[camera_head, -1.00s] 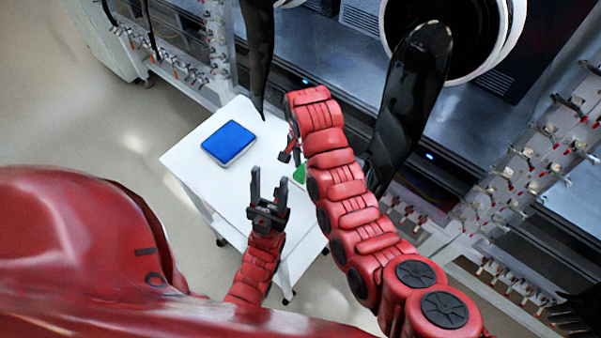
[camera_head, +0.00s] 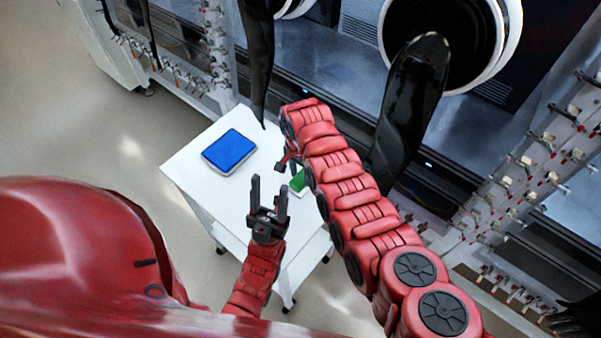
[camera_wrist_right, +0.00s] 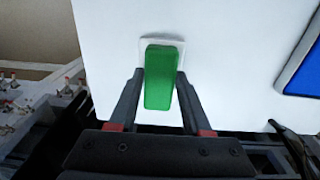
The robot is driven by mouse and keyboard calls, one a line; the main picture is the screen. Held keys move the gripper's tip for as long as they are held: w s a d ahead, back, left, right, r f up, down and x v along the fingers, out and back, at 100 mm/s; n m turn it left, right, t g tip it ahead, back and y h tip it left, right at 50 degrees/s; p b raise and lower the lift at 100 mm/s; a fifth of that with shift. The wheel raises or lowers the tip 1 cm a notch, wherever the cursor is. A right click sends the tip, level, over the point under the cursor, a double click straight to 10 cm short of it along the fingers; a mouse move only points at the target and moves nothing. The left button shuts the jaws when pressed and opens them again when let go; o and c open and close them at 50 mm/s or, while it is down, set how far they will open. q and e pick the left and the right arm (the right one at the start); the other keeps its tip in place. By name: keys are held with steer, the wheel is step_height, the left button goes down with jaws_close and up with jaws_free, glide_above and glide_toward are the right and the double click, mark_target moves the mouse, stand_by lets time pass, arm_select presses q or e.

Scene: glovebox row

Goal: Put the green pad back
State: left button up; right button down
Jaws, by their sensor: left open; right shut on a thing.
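The green pad (camera_wrist_right: 161,78) is between the fingers of my right gripper (camera_wrist_right: 160,103) in the right wrist view, and the gripper is shut on it. A small white holder with a raised rim (camera_wrist_right: 146,42) shows around the pad's far end. I cannot tell whether the pad rests in it or hangs just above it. In the head view the green pad (camera_head: 298,183) is partly hidden by my right arm, over the white cart top (camera_head: 188,168). My left gripper (camera_head: 268,194) is open and empty, left of the pad and nearer to me.
A blue pad in a grey-rimmed tray (camera_head: 229,151) lies on the cart's left part. Black glovebox gloves (camera_head: 409,110) hang close to the cart and my right arm. Glovebox fronts with valves (camera_head: 545,140) stand behind and to the right. The cart top between the pads is bare.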

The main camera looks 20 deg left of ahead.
mark_target(300, 177)
steer(key=shift+f, duration=0.25)
steer(key=shift+c, duration=1.7)
jaws_free()
steer(key=shift+r, duration=0.1)
steer(key=shift+r, duration=0.15)
steer(key=r+b, duration=0.1)
steer(key=r, duration=0.1)
steer(key=r+b, duration=0.1)
steer(key=r, duration=0.2)
steer(key=shift+w+a+r, duration=0.1)
steer(key=shift+a+r, duration=0.1)
steer(key=shift+r, duration=0.1)
step_height(300, 177, up, 6)
steer(key=shift+r+p, duration=0.2)
steer(key=shift+p, duration=0.25)
